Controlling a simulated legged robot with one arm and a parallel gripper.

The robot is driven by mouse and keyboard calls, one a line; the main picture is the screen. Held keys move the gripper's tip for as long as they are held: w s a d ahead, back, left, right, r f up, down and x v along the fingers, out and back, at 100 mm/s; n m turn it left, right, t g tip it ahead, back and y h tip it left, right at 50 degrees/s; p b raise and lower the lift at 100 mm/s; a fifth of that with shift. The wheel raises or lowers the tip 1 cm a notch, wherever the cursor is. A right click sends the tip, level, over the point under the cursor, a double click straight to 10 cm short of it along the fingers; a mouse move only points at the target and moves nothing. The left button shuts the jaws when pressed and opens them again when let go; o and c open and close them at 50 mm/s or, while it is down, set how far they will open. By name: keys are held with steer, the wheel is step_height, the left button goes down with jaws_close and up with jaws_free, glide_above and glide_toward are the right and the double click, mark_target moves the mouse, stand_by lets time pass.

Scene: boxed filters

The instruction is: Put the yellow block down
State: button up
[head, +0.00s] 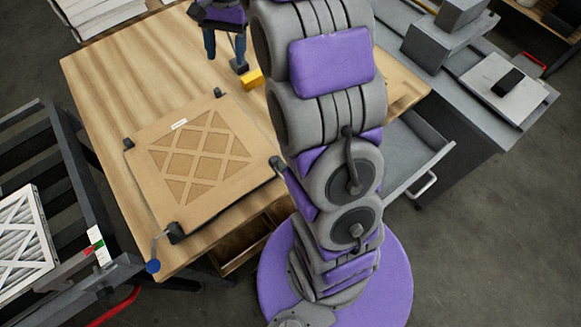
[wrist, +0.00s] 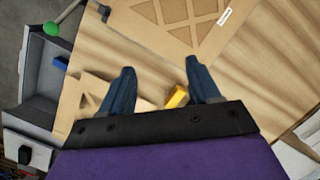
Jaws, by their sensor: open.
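The yellow block (head: 252,78) lies on the wooden table, just beyond the far edge of the flat cardboard-framed filter. In the wrist view the yellow block (wrist: 177,96) shows between the two blue fingers, nearer the right one, with its lower part hidden by the dark gripper body. My gripper (head: 225,56) is open, its fingers pointing down at the table beside the block. The wrist view shows clear space between the fingertips (wrist: 160,66). I cannot tell whether a finger touches the block.
The cardboard filter (head: 196,153) sits among black corner clamps on the wooden table (head: 95,80). A dark rack (head: 75,190) with a white pleated filter (head: 22,232) stands at left. A grey bench with an open drawer (head: 415,155) is at right. Bare tabletop lies left of my gripper.

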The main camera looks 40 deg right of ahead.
steer(key=s+a+f+n, duration=0.1)
steer(key=s+a+n, duration=0.1)
steer(key=s, duration=0.9)
steer(key=s+a+f+n+h, duration=0.1)
steer(key=s+n, duration=0.3)
steer(key=s, duration=0.8)
steer(key=s+a+f+n+h, duration=0.1)
steer(key=s+a+f+n, duration=0.1)
steer(key=s, duration=0.9)
steer(key=shift+s+a+n+g, duration=0.2)
steer(key=shift+a+n+g, duration=0.1)
steer(key=shift+a+n, duration=0.35)
steer(key=shift+f, duration=0.1)
